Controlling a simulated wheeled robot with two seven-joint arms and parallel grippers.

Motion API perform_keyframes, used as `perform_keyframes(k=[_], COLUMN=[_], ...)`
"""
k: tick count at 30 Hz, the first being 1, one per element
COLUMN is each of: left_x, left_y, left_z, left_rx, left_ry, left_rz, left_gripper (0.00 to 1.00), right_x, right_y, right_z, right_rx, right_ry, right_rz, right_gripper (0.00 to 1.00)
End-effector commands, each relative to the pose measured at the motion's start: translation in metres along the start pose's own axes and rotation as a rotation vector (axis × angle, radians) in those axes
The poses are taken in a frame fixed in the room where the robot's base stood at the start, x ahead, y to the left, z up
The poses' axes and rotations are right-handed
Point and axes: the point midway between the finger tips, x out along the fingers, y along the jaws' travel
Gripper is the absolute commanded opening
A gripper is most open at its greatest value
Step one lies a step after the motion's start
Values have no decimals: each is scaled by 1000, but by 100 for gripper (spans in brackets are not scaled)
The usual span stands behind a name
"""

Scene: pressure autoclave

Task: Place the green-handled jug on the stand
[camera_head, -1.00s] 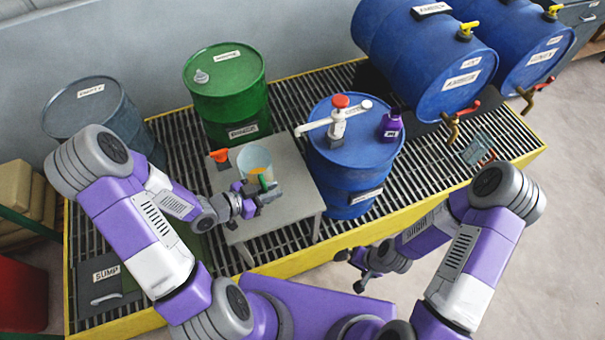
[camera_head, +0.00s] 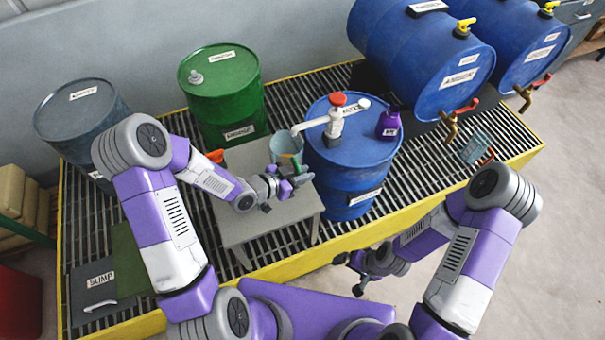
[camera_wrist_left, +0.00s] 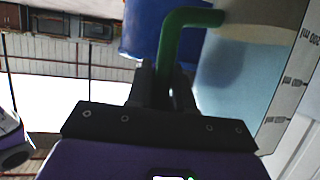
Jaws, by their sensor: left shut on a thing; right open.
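The green-handled jug (camera_head: 286,148) is a clear, graduated vessel. In the head view it is above or beside the back right of a small grey stand-like table (camera_head: 245,228), next to the upright blue drum; I cannot tell whether it touches the table. The left wrist view shows its green handle (camera_wrist_left: 180,30) between the fingers and pale blue liquid in its clear body (camera_wrist_left: 240,80). My left gripper (camera_head: 296,178) is shut on the handle. My right gripper (camera_head: 350,272) is open and empty in front of the yellow-edged platform.
A blue drum (camera_head: 350,180) carries a white pump with a red knob (camera_head: 337,100) and a purple bottle (camera_head: 388,124); the pump's spout is close to the jug. A green drum (camera_head: 222,90) stands behind.

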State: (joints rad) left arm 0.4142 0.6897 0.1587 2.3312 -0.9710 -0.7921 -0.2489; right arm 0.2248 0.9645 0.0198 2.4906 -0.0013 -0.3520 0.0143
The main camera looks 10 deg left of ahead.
Motion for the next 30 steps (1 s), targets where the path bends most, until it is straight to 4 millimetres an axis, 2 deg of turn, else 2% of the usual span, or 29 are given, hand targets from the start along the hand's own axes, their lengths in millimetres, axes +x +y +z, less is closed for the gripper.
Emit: perform_keyframes(k=[6, 7, 12, 22, 26, 30], left_x=[1, 1, 1, -1, -23, -55], left_y=[0, 0, 0, 0, -2, -2], left_z=[2, 3, 2, -2, -1, -2], left_rx=[2, 0, 0, 1, -1, -1], left_ry=[2, 0, 0, 0, -2, -2], left_rz=[0, 0, 0, 0, -5, -6], left_gripper=[0, 23, 47, 47, 47, 47], right_x=[4, 4, 2, -2, -6, -13], right_y=[1, 1, 1, -1, -2, -5], right_z=[0, 0, 0, 0, 0, 0], right_rx=[0, 0, 0, 0, 0, 0], right_ry=[0, 0, 0, 0, 0, 0], right_rz=[0, 0, 0, 0, 0, 0], right_gripper=[100, 100, 100, 100, 100, 100])
